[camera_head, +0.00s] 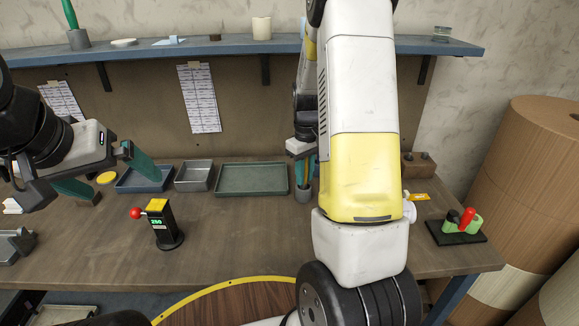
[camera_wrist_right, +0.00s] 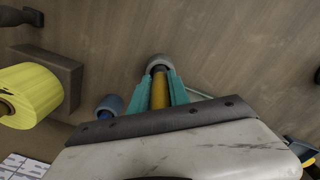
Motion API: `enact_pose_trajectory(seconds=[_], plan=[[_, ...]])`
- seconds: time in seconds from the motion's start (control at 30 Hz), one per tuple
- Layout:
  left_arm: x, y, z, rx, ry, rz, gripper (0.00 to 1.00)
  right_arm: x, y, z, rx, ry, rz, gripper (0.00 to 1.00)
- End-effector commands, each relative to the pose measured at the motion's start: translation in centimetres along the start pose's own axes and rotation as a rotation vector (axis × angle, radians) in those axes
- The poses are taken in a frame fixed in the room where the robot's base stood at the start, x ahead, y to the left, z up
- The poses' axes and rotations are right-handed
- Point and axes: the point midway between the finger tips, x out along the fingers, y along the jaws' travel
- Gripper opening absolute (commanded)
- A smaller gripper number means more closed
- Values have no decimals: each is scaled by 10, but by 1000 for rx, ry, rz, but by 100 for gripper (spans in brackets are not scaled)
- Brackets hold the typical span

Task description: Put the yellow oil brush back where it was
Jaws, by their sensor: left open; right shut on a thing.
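The yellow oil brush (camera_wrist_right: 158,93) shows in the right wrist view as a yellow handle between the green fingers of my right gripper (camera_wrist_right: 168,88). The gripper is shut on it. Its far end meets a round grey cup (camera_wrist_right: 160,64); how deep it sits in the cup is hidden. In the head view the grey cup (camera_head: 303,194) stands on the bench right of the green tray, and my right gripper (camera_head: 306,170) is just above it, partly hidden by my right arm. My left gripper (camera_head: 122,186) is open and empty over the left of the bench.
A green tray (camera_head: 252,194), a grey tray (camera_head: 211,177) and a blue tray (camera_head: 130,187) line the bench's back. A black device with a red knob (camera_head: 163,228) stands in front. A yellow roll (camera_wrist_right: 28,97) lies left in the wrist view. A blue shelf (camera_head: 220,49) hangs above.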

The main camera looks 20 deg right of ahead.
Motion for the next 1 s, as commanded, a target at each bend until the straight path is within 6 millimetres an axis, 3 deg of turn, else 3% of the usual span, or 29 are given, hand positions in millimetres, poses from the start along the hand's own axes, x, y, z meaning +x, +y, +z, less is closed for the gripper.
enact_pose_trajectory(seconds=[0.1, 0.4, 0.43, 0.53, 0.87, 1.0], plan=[[0, 0, 0, 0, 0, 0, 100, 12, 0, 1, 0, -1, 0, 0], [0, 0, 0, 0, 0, 0, 100, 13, 0, 0, 0, 0, 0, 0], [0, 0, 0, 0, 0, 0, 100, 13, 0, 0, 0, 0, 0, 26], [0, 0, 0, 0, 0, 0, 100, 13, 0, 0, 0, 0, 0, 44], [0, 0, 0, 0, 0, 0, 100, 11, 0, 0, -1, 1, 1, 44], [0, 0, 0, 0, 0, 0, 100, -3, 0, -1, 0, 5, 2, 44]])
